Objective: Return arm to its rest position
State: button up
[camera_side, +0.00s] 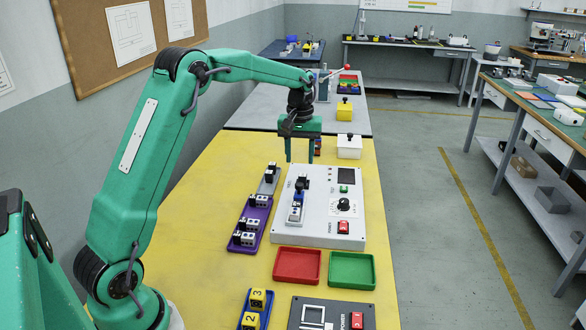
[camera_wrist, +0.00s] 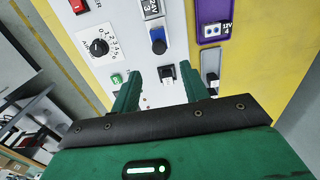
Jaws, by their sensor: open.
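My gripper (camera_side: 302,157) hangs pointing down above the far end of a white control panel (camera_side: 322,228) on the yellow table. In the wrist view my gripper (camera_wrist: 163,84) shows two green fingers spread apart with nothing held between them. A small black part on the panel (camera_wrist: 168,76) shows beyond the gap between the fingers. My green arm reaches out from the lower left, over the table's left side, with its elbow raised.
The panel carries a blue part (camera_side: 298,197), a black dial (camera_side: 343,204) and a red switch (camera_side: 344,227). A purple tray (camera_side: 262,215) lies left; red (camera_side: 297,265) and green (camera_side: 352,270) trays lie nearer. A white box (camera_side: 349,148) stands beyond. Air above is clear.

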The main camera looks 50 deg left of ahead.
jog(key=s+d+r+m+t, duration=0.3)
jog(key=s+d+r+m, duration=0.2)
jog(key=s+d+r, duration=0.75)
jog(key=s+d+f+m+t, duration=0.1)
jog(key=s+d+f+m, duration=0.1)
jog(key=s, duration=0.6)
jog(key=s+d+f+m+t, duration=0.1)
jog(key=s+f+m, duration=0.1)
jog(key=s, duration=0.6)
jog(key=shift+s+d+f+t, duration=0.25)
jog(key=shift+s+d+t, duration=0.05)
jog(key=shift+d, duration=0.05)
